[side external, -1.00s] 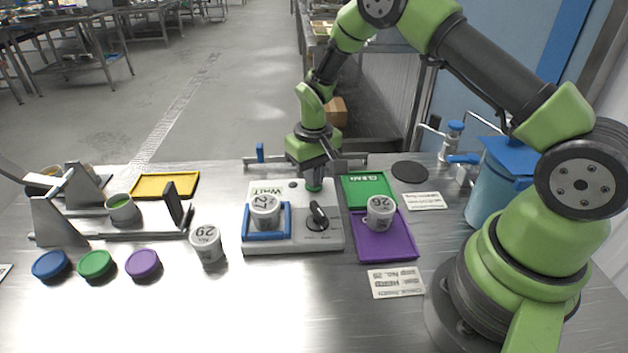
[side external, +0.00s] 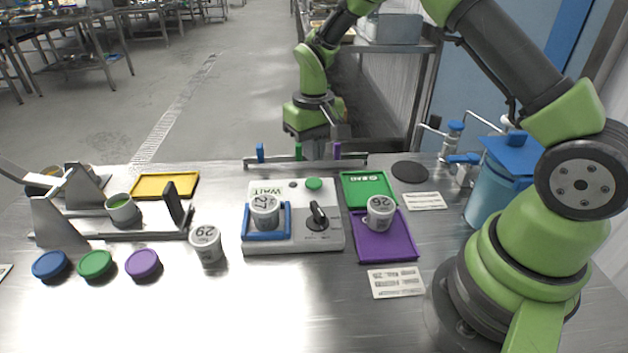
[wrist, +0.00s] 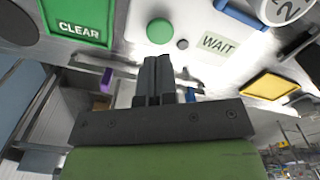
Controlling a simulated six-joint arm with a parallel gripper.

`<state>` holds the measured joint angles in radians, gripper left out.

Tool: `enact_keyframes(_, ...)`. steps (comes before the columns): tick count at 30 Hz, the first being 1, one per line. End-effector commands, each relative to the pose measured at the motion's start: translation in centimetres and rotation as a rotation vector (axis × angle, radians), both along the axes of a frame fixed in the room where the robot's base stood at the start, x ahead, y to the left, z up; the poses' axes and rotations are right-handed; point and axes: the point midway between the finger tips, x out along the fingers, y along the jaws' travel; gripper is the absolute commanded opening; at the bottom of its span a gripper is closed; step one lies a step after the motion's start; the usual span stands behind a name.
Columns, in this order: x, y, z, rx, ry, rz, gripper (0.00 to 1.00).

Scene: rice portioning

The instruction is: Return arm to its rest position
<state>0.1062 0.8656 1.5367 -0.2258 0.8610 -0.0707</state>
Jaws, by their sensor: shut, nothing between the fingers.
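My gripper (side external: 318,140) hangs behind the scale unit, beside or above a metal rail; I cannot tell its exact height. In the wrist view its dark fingers (wrist: 157,75) are together and empty. The white scale unit (side external: 290,244) has a green button (side external: 314,184), a black knob and a "WAIT" label (wrist: 218,43). Cup 27 (side external: 264,210) stands in its blue tray. My gripper is clear of the button, which also shows in the wrist view (wrist: 160,31).
The rail (side external: 280,163) carries blue, green and purple posts. Cup 26 (side external: 381,211) stands where green (side external: 360,178) and purple (side external: 372,247) trays meet. Cup 29 (side external: 206,244), several lids and a yellow tray (side external: 165,196) are left. A blue-lidded container (side external: 486,190) is right.

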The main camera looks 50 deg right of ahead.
Motion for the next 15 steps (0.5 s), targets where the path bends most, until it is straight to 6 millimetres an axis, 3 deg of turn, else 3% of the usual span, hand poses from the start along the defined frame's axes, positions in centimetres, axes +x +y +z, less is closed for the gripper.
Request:
enact_keyframes(5,0.0,0.0,0.1,0.0,-0.002,0.0,0.0)
enact_keyframes(8,-0.1,0.2,1.4,0.003,-0.021,-0.004,0.0)
enact_keyframes(11,-0.6,0.7,4.4,0.01,-0.069,-0.014,0.0)
enact_keyframes(15,-2.8,1.9,10.1,0.029,-0.163,-0.032,0.0)
